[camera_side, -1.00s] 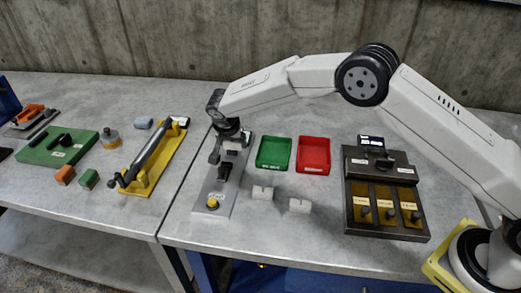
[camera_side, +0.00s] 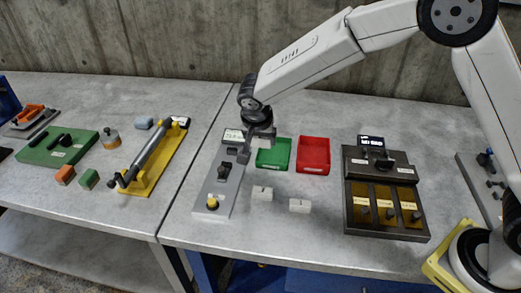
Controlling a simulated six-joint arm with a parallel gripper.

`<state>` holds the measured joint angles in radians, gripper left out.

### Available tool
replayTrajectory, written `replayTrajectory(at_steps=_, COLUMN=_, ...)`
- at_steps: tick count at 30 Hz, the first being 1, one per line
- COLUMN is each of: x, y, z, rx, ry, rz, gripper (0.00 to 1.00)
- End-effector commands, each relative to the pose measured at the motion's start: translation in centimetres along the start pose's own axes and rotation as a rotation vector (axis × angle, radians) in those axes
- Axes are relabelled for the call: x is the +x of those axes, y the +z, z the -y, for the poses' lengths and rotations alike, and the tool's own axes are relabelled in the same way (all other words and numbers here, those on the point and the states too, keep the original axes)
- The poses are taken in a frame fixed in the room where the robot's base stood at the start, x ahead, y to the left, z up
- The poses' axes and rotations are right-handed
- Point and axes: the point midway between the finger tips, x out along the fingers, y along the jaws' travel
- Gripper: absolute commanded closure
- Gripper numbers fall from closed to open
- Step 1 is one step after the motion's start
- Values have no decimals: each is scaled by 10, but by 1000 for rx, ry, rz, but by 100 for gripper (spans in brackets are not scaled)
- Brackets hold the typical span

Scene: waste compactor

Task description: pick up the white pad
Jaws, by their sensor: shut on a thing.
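My gripper (camera_side: 258,136) is at the end of the raised arm, over the far edge of the green tray (camera_side: 273,157). It is shut on the white pad (camera_side: 262,143), a small pale piece mostly hidden by the fingers. The pad appears held above the surface, but its exact height is hard to tell. Two similar white notched blocks, a left one (camera_side: 262,193) and a right one (camera_side: 299,205), stand on the table in front of the trays.
A grey panel (camera_side: 228,187) with a yellow button, black knob and small display lies left of the trays. A red tray (camera_side: 313,150) is beside the green one. A dark box (camera_side: 385,177) with brass-coloured compartments stands right. Clear table lies in front of the blocks.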

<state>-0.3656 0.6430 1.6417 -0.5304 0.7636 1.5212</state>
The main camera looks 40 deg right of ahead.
Motion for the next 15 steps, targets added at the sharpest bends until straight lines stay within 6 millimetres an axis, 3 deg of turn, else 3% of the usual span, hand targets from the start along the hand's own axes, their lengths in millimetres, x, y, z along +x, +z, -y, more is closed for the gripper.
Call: replayTrajectory(at_steps=15, x=-10, y=5, z=-13, rx=0, ry=-1, rz=0, gripper=88)
